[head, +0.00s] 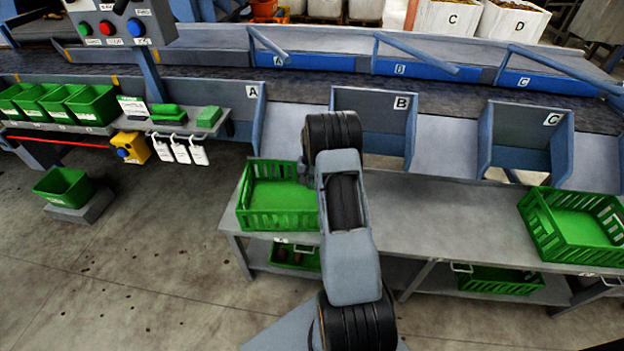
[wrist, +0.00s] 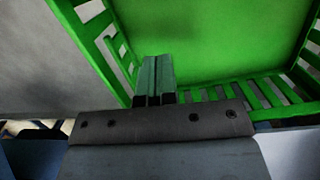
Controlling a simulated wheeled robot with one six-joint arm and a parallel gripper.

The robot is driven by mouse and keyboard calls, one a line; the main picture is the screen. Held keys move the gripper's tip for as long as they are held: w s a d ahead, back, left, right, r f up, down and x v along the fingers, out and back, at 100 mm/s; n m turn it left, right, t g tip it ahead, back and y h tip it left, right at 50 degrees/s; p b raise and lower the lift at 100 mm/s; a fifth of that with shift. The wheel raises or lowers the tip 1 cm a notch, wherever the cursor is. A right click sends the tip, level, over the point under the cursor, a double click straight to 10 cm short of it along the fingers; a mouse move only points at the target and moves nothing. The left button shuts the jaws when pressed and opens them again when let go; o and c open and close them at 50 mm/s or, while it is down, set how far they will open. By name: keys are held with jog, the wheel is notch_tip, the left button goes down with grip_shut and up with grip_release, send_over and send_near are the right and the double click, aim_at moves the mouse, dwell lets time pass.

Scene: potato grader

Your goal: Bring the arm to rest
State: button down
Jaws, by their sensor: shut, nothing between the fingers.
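My arm reaches forward from the bottom middle of the head view over the grey bench, and its links hide my gripper there. In the wrist view my gripper (wrist: 154,80) is shut and empty, its two fingers side by side. It points toward a green slatted crate (wrist: 230,40), whose floor looks bare where it shows. That crate is probably the left one on the bench (head: 277,218) in the head view, partly hidden by my arm. I cannot tell from these views how far the fingers are from the crate.
Another green crate (head: 580,228) stands at the bench's right end. More crates (head: 500,280) sit on the shelf below. Chutes marked A, B and C line the conveyor (head: 300,93) behind. A control panel (head: 115,22) and small green bins (head: 92,105) are at left. Floor is open at lower left.

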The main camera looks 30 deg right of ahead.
jog(key=shift+w+d, duration=0.85)
jog(key=shift+w, duration=0.15)
